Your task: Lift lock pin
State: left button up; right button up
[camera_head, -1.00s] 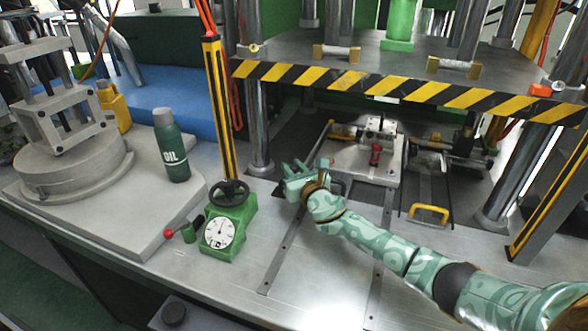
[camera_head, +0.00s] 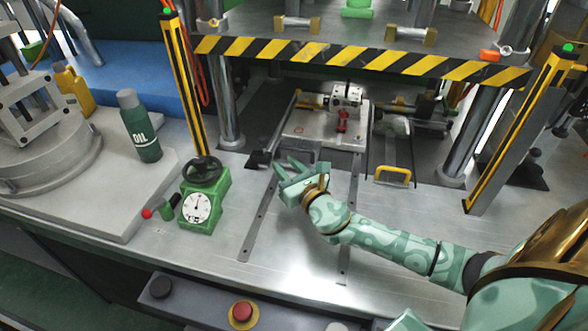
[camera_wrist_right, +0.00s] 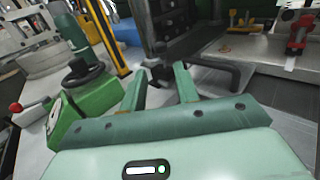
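My right gripper (camera_head: 285,170) hangs over the steel bench in front of the mould plate, with its fingers apart and nothing visible held. In the right wrist view its two green fingers (camera_wrist_right: 160,88) are spread. A dark knob-like end (camera_wrist_right: 158,73) shows between and beyond them; I cannot tell whether they touch it. The mould plate (camera_head: 306,134) lies under the press with a small red upright part (camera_head: 343,121) on it. This red part also shows at the right in the wrist view (camera_wrist_right: 299,34). Which part is the lock pin is unclear. My left gripper is out of view.
A green dial gauge box (camera_head: 205,207) with a black handwheel stands left of the gripper. A green oil bottle (camera_head: 140,127) stands farther left. The striped press edge (camera_head: 360,56) hangs above the plate. A yellow handle (camera_head: 393,175) lies to the right.

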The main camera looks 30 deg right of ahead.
jog(key=shift+s, duration=1.45)
